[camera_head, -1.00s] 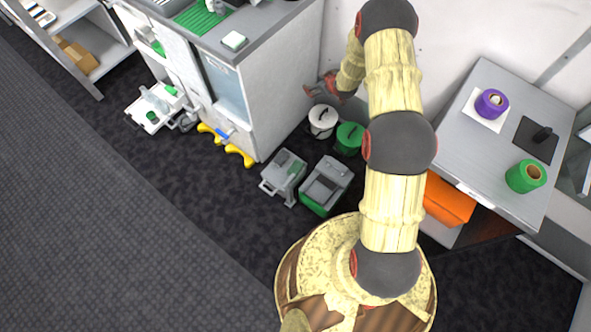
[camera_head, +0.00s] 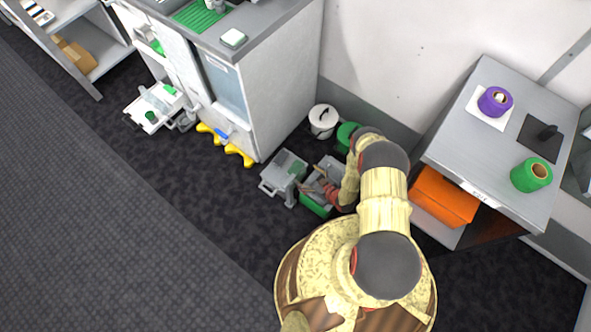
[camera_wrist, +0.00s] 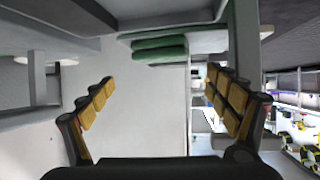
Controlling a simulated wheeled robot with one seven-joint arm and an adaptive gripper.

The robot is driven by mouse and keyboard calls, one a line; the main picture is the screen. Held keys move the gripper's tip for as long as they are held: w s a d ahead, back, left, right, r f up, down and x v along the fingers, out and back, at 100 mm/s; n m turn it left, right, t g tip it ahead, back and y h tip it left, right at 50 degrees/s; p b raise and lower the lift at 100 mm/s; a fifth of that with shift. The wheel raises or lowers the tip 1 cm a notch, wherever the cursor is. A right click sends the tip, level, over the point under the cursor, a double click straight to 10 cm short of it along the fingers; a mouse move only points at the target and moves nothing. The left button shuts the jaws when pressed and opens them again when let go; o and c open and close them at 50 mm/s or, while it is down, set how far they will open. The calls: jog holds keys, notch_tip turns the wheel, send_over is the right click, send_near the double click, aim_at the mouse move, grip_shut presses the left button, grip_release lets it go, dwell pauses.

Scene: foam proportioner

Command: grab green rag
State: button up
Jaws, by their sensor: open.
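A green folded cloth-like thing, which looks like the green rag (camera_wrist: 160,48), shows in the wrist view beyond my fingertips, near the top middle. It looks stacked in layers against a pale grey wall. My gripper (camera_wrist: 162,90) is open, with its yellow-padded fingers spread apart and nothing between them.
A white bucket (camera_head: 323,121) and a green bucket (camera_head: 347,134) stand behind. A cabinet (camera_head: 272,95) is at left, a grey table (camera_head: 466,145) at right.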

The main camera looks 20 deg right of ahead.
aim_at(297, 169)
jog(key=b+x, duration=0.2)
jog(key=x, duration=0.1)
jog(key=b+x, duration=0.1)
jog(key=x, duration=0.3)
jog(key=shift+a+f+b, duration=0.2)
jog(key=shift+f+b, duration=0.15)
jog(key=shift+f, duration=0.05)
jog(key=shift+w+r, duration=0.1)
jog(key=shift+c, duration=0.3)
jog(key=shift+c, duration=1.2)
jog(key=c, duration=0.7)
